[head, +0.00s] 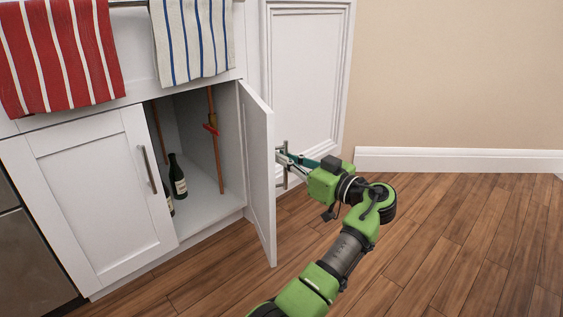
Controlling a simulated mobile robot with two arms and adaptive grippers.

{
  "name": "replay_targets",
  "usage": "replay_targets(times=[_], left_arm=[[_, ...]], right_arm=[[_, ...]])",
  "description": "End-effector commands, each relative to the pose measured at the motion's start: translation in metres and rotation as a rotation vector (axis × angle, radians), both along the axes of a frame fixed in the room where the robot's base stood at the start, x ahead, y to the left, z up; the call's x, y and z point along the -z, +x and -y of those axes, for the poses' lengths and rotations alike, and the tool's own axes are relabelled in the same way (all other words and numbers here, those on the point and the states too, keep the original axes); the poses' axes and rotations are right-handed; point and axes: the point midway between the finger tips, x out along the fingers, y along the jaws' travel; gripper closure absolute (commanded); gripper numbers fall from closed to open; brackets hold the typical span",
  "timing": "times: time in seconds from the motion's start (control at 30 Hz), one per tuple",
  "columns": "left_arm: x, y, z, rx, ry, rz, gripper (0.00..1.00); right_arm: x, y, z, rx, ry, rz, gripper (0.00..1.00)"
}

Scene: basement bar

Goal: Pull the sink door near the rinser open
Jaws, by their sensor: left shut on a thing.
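The right sink cabinet door (258,175) stands swung well out from the white cabinet, seen nearly edge-on. Its metal bar handle (285,181) is on the side facing right. My left gripper (284,156) is at this handle and shut on it; the door edge and the gripper's own body partly hide the contact. The left sink door (95,195) is closed, with its own bar handle (149,169). No rinser can be made out. My right gripper is not in view.
Inside the open cabinet are dark bottles (178,178) and copper pipes (216,150) with a red valve. Red striped (65,50) and blue striped (190,35) towels hang above. A white panel (307,75) stands behind the door. The wooden floor (450,240) at right is clear.

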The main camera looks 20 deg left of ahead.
Motion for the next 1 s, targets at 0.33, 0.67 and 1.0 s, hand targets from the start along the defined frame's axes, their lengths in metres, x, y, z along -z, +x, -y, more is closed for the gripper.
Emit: replay_targets(times=[0.33,0.67,1.0], left_arm=[[0.0,0.0,0.0,0.001,-0.001,0.001,0.76],[-0.002,0.0,0.0,0.0,-0.001,0.002,0.76],[-0.054,0.0,0.0,0.002,-0.003,0.007,0.76]], right_arm=[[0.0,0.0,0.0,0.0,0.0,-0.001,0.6],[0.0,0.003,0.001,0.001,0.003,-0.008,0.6],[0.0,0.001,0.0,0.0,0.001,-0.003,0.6]])
